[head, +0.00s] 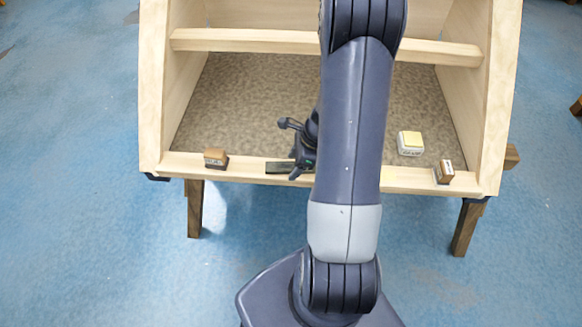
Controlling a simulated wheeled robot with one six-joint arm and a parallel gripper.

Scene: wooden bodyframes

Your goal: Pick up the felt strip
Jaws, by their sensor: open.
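A flat dark green strip, which looks like the felt strip (277,168), lies along the front rail of the wooden frame. Its right end is partly hidden by my gripper. My gripper (290,150) is open, with its two fingers spread apart and pointing left. The lower finger is at the strip's right part in the picture. Nothing shows between the fingers. I cannot tell whether the finger touches the strip or is above it.
The wooden frame (230,40) has high side walls and a crossbar. A brown-topped block (215,158) and a small brown and white block (444,172) sit on its front rail. A yellow-topped white block (410,144) stands on the patterned floor panel. My arm hides the middle.

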